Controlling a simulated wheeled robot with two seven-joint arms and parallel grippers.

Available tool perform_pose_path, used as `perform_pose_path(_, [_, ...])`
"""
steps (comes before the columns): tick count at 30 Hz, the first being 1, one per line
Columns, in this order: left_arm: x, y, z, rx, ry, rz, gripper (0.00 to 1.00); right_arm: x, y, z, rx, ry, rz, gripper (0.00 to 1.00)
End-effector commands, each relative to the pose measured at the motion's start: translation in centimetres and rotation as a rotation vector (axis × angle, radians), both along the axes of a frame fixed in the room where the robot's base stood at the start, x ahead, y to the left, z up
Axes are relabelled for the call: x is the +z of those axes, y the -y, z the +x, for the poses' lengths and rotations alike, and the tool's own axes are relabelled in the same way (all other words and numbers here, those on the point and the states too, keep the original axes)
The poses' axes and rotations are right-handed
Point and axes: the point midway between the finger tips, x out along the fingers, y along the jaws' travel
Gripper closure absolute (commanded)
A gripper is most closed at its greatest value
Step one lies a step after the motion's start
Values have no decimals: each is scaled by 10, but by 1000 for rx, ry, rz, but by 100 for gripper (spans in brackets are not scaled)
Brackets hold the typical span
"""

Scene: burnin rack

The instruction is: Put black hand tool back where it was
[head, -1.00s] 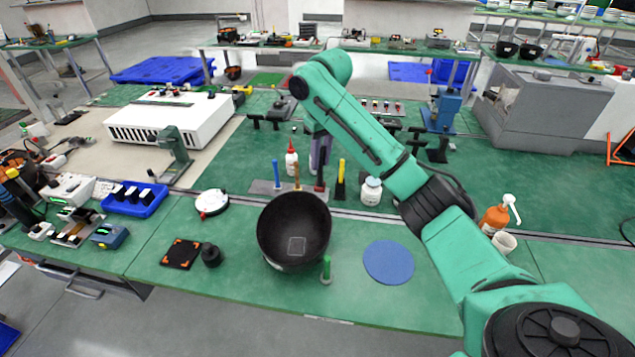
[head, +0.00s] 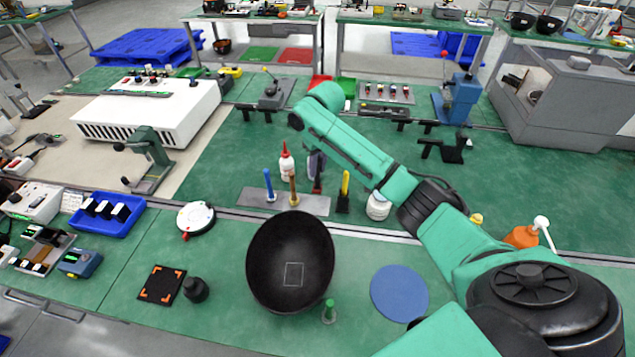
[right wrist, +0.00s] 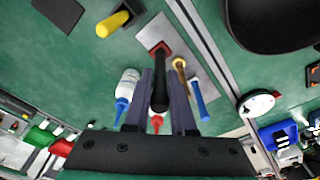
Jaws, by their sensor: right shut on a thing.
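The black hand tool (right wrist: 160,88), with a dark red collar, is between the fingers of my right gripper (right wrist: 161,76) in the right wrist view. In the head view my right gripper (head: 316,168) points down over the right end of a grey rack plate (head: 318,205), and the tool's dark red part shows just below it. The tool is upright over the plate; I cannot tell whether its lower end is seated. A blue tool (head: 269,184) and an orange-brown tool (head: 293,187) stand in the same plate. My left gripper is out of view.
A yellow tool (head: 345,183) in a black stand and a white bottle (head: 378,207) are right of the plate. A red-tipped bottle (head: 286,165) stands behind. A black bowl (head: 262,262), green peg (head: 329,310) and blue disc (head: 399,292) are in front.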

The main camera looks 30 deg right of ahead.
Motion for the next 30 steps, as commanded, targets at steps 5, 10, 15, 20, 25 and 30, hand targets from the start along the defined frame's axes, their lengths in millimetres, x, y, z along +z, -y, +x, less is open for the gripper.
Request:
perform_pose_path(5, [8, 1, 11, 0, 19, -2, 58, -32, 0, 0, -1, -1, 0, 100])
perform_pose_path(10, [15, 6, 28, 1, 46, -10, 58, -65, 0, 0, 0, -2, 0, 100])
perform_pose_path(15, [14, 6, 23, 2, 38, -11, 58, -73, 0, 1, 0, 3, -1, 100])
perform_pose_path(20, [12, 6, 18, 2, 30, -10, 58, -75, 0, 1, 0, 2, -1, 100])
perform_pose_path(25, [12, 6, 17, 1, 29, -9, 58, -75, 0, 1, 0, 2, -1, 47])
perform_pose_path(30, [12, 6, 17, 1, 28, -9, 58, -75, 0, 1, 0, 2, -1, 47])
